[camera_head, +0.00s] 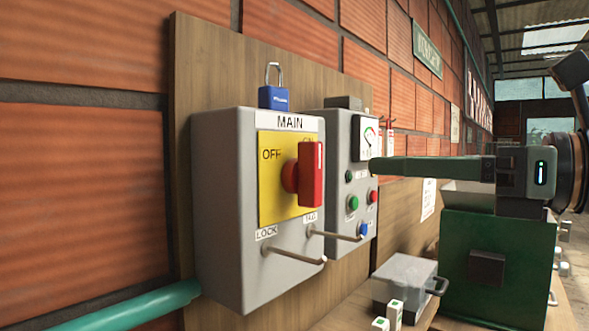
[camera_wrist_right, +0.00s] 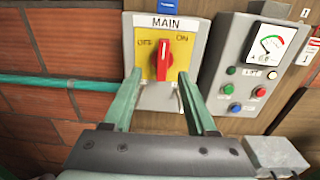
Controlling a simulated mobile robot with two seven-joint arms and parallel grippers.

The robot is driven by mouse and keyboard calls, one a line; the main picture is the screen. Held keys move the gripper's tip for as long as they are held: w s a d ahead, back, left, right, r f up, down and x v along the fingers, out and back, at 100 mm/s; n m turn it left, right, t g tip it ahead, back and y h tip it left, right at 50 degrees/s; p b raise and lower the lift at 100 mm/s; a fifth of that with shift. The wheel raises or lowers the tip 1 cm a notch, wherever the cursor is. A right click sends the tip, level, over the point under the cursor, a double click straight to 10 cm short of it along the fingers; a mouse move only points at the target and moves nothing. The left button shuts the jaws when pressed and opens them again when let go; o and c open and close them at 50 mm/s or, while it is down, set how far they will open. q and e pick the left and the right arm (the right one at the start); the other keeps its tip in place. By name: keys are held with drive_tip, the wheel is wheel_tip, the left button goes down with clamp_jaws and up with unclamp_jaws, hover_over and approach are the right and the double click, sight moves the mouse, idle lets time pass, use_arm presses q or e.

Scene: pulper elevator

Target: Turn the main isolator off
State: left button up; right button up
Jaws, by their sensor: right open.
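The main isolator is a grey box (camera_head: 220,200) marked MAIN, with a yellow plate (camera_head: 270,192) and a red handle (camera_head: 310,174). OFF is at the plate's upper left and ON at its upper right; the handle stands roughly upright. In the right wrist view the handle (camera_wrist_right: 163,56) lies just beyond and between the fingertips of my right gripper (camera_wrist_right: 160,80). The gripper is open and empty. In the head view my right gripper (camera_head: 376,168) points at the box from the right, with a gap to the handle. My left gripper is not in view.
A blue padlock (camera_head: 273,97) sits on top of the box. Two metal pegs (camera_head: 295,256) stick out below, by LOCK and TAG labels. A control box (camera_head: 343,150) with gauge and buttons stands right beside it. A clear-lidded box (camera_head: 404,277) lies below right.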

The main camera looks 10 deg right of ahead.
sight(319, 157)
drive_tip(key=shift+h, duration=0.3)
drive_tip(key=x, duration=0.3)
drive_tip(key=p+x, duration=0.1)
drive_tip(key=x, duration=0.3)
drive_tip(key=p+x, duration=0.1)
drive_tip(key=x, duration=0.3)
drive_tip(key=shift+w+d+r, duration=0.15)
drive_tip(key=shift+d+r, duration=0.05)
drive_tip(key=shift+r, duration=0.2)
drive_tip(key=shift+w+a, duration=0.35)
drive_tip(key=shift+w, duration=0.05)
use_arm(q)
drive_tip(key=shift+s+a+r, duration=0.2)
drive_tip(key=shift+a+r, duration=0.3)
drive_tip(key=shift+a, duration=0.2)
use_arm(e)
drive_tip(key=shift+f, duration=0.1)
drive_tip(key=c, duration=0.8)
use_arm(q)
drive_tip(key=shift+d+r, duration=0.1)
use_arm(e)
drive_tip(key=shift+f, duration=0.1)
clamp_jaws()
